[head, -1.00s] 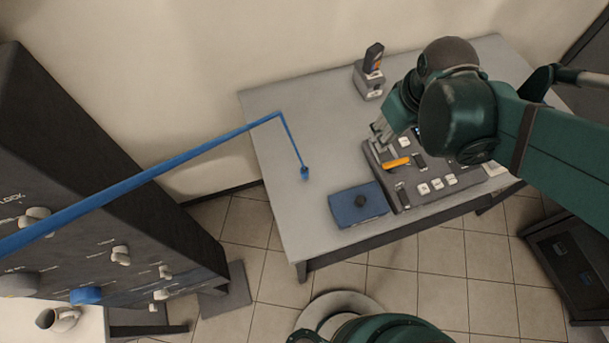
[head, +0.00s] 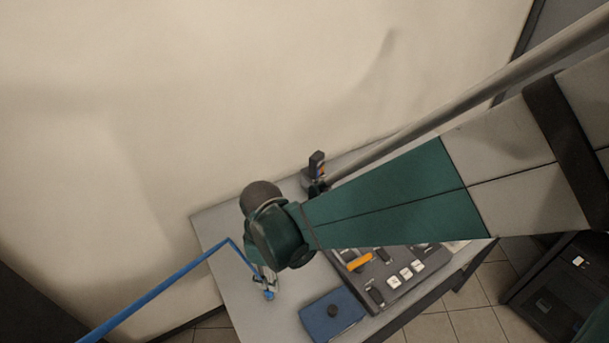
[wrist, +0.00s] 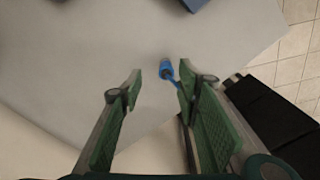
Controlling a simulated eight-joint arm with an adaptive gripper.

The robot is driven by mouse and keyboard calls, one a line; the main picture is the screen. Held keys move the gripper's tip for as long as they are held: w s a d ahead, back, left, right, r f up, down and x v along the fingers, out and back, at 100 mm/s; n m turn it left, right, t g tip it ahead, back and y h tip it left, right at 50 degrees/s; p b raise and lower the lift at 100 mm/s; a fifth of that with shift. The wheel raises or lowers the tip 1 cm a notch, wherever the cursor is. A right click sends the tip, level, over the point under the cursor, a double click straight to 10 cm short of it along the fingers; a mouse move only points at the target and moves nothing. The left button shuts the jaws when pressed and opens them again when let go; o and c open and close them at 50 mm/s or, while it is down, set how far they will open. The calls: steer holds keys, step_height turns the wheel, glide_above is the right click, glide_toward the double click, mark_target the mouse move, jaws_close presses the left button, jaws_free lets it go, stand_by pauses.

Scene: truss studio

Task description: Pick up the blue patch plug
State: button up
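The blue patch plug (wrist: 166,70) stands on the grey table, with its blue cable (head: 160,290) running off to the lower left in the head view. The plug also shows in the head view (head: 269,295), just below my gripper (head: 265,278). In the wrist view my gripper (wrist: 158,88) is open and empty. The plug lies just beyond the fingertips, between their lines and nearer the right finger. The cable passes behind the right finger, which hides part of it.
The grey table (head: 212,232) carries a blue box with a black knob (head: 332,316), a dark control panel (head: 405,278) with white buttons and an orange handle, and a small upright device (head: 316,165) at the back. Table around the plug is clear.

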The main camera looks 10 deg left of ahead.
mark_target(269, 292)
steer(key=shift+s+a+f+n, duration=0.4)
steer(key=shift+s+a+f, duration=0.25)
steer(key=shift+a+f, duration=0.15)
steer(key=shift+f, duration=0.1)
steer(key=shift+d+f, duration=0.1)
steer(key=shift+f, duration=1.1)
steer(key=shift+f, duration=0.15)
steer(key=shift+w+f+b, duration=0.1)
steer(key=shift+f+b, duration=0.3)
steer(key=shift+f, duration=2.05)
steer(key=c, duration=1)
